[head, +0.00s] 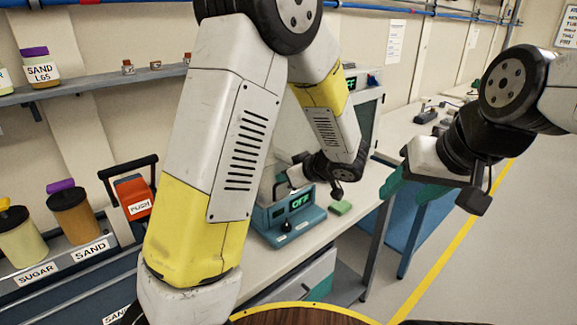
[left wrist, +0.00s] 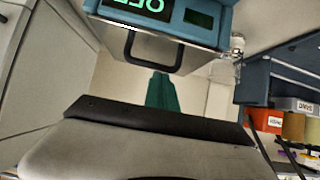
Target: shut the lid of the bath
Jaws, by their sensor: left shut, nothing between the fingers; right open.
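The bath (head: 290,217) is a teal box with a green lit display, standing on the bench in the middle of the head view; my left arm hides part of it. Its teal front (left wrist: 212,22) is upside down at the top of the left wrist view. A pale grey panel with a dark loop handle (left wrist: 181,56) adjoins it and appears to be the raised lid. My left gripper (left wrist: 160,76) is shut and empty, its teal fingers close to the handle; contact cannot be told. In the head view its fingertips are hidden. My right gripper (head: 402,186) is open and empty, right of the bench.
Labelled jars, including a sand jar (head: 75,213), and an orange push box (head: 134,197) stand at left. A grey cabinet (head: 365,110) stands behind. The floor at right is clear.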

